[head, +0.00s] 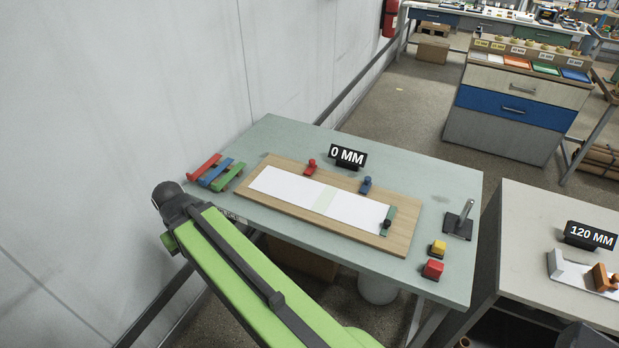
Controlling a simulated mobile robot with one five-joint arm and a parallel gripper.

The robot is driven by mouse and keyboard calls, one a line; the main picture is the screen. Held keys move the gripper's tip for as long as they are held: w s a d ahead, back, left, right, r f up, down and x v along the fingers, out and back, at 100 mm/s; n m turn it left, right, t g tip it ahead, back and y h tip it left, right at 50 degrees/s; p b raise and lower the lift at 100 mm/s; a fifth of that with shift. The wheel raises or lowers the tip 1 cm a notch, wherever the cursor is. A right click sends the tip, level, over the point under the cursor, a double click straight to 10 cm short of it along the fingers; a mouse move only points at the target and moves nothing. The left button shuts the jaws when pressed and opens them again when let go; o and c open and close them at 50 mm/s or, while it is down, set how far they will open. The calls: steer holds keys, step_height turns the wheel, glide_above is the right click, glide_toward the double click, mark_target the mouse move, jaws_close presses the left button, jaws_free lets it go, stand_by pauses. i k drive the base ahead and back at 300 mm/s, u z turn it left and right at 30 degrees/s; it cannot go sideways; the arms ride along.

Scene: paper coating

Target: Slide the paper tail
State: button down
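A long white paper strip (275,184) lies flat on a wooden board (398,246) on the pale green table. A green piece with a dark knob (387,222) sits at the right end of the strip. My green arm comes in from the bottom and ends in a dark joint left of the table. The fingers of my gripper do not show.
Red and blue knobs (310,167) (366,185) stand at the board's far edge, by a "0 MM" sign (347,157). Coloured bars (215,173) lie left. Yellow and red blocks (438,248) (433,270) and a metal post (460,219) stand right. Another table (530,222) is farther right.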

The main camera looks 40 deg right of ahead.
mark_target(374, 218)
steer(key=z, duration=0.7)
steer(key=k, duration=0.5)
steer(key=u, duration=0.25)
